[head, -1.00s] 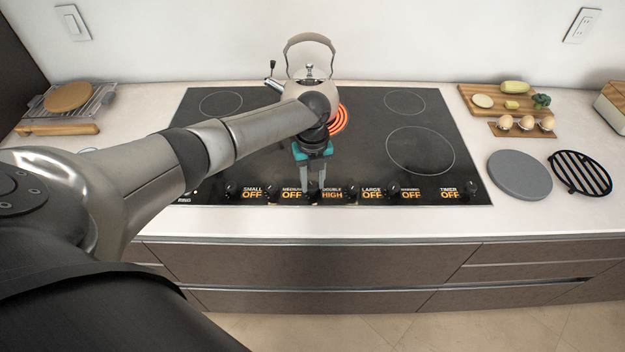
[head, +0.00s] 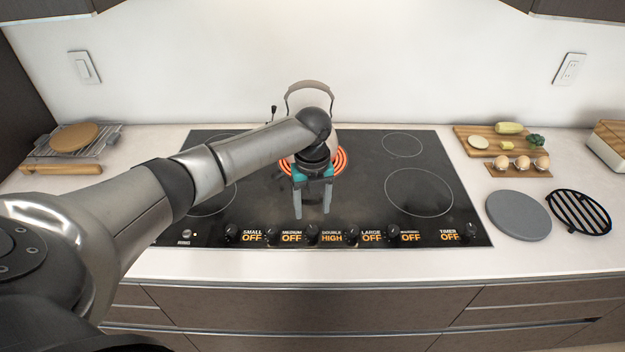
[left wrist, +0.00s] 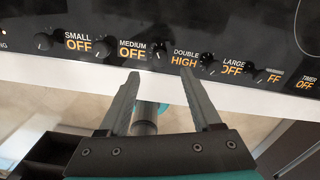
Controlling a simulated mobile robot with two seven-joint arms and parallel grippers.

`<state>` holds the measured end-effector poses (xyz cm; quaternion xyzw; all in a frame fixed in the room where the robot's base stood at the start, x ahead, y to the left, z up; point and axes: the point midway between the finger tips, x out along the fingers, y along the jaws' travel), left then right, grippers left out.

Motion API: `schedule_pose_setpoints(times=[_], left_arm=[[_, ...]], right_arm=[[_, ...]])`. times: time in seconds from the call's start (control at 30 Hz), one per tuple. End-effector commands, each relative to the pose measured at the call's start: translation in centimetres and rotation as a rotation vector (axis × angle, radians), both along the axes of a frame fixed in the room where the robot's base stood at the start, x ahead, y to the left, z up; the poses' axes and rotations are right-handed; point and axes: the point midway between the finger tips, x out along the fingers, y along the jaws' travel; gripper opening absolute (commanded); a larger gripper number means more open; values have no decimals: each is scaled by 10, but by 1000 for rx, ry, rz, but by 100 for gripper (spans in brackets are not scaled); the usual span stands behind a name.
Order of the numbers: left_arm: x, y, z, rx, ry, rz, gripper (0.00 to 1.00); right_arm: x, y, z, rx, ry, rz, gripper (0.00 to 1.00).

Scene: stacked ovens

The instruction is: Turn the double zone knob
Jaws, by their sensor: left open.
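The double zone knob (head: 311,234) is a small black dial on the cooktop's front control strip, left of the orange "DOUBLE HIGH" label (head: 332,238). It also shows in the left wrist view (left wrist: 159,53), between the MEDIUM and DOUBLE labels. My left gripper (head: 312,214) is open and empty, its grey fingers spread on either side of the knob's line. In the left wrist view, the fingertips (left wrist: 160,75) stop short of the knob, with a gap between. One burner, partly hidden by my arm, glows orange-red (head: 342,163). My right gripper is not seen.
A kettle (head: 309,88) stands at the back, mostly hidden behind my left arm. The neighbouring knobs, MEDIUM (head: 271,234) and LARGE (head: 351,236), sit close on both sides and read OFF. The right side of the black cooktop (head: 455,200) is clear.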

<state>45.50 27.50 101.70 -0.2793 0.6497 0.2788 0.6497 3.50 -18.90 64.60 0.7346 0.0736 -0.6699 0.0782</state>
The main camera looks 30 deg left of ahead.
Motion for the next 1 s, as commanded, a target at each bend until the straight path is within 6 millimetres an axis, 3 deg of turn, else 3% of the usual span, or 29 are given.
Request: schedule_pose_setpoints(times=[0.03,0.2,0.4,1.0], left_arm=[[1,0,15,1,-5,-2,65],[1,0,52,0,-4,-1,65],[0,0,78,0,-1,0,65],[0,0,85,0,0,0,65]], right_arm=[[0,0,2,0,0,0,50],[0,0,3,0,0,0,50],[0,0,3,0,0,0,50],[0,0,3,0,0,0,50]])
